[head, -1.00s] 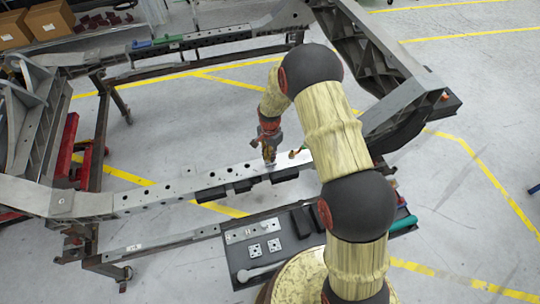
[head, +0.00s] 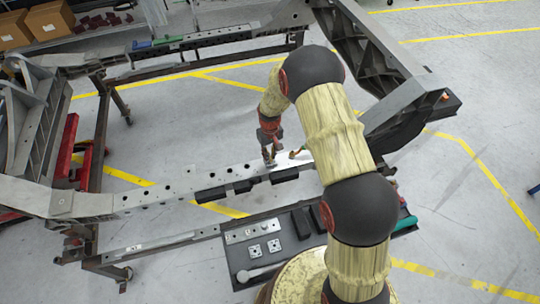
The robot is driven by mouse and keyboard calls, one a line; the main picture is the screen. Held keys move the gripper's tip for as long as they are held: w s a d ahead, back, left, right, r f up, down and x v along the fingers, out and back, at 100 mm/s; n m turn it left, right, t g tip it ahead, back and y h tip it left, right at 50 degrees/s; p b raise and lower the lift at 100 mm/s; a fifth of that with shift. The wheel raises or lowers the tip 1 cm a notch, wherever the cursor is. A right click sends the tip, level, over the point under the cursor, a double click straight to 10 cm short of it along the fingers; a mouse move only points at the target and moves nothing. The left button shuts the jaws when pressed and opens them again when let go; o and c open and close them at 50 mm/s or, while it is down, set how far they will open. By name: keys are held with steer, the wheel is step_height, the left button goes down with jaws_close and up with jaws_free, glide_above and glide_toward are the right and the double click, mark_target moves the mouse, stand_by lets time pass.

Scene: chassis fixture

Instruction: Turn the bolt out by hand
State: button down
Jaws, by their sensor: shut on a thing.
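My gripper (head: 269,161) points down onto the top face of the near chassis rail (head: 190,189), just left of my arm's upper links. Its fingers are shut on the bolt at the rail surface. The bolt itself is too small and too covered by the fingers to make out. I cannot tell how far it stands out of the rail.
Several dark blocks sit along the rail's near side. A dark tray (head: 236,262) in front holds plates and a light-coloured tool (head: 262,271). The floor inside the frame is clear.

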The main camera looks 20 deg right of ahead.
steer(key=shift+n, duration=0.4)
steer(key=n, duration=0.2)
steer(key=shift+w+r+n, duration=0.1)
steer(key=shift+n, duration=0.3)
steer(key=n, duration=0.3)
steer(key=shift+n, duration=0.4)
steer(key=n, duration=0.3)
steer(key=shift+r+n, duration=0.1)
steer(key=shift+n, duration=0.2)
steer(key=n, duration=0.4)
steer(key=shift+r+n, duration=0.1)
steer(key=shift+n, duration=0.2)
steer(key=c, duration=1.7)
jaws_free()
steer(key=shift+c, duration=0.2)
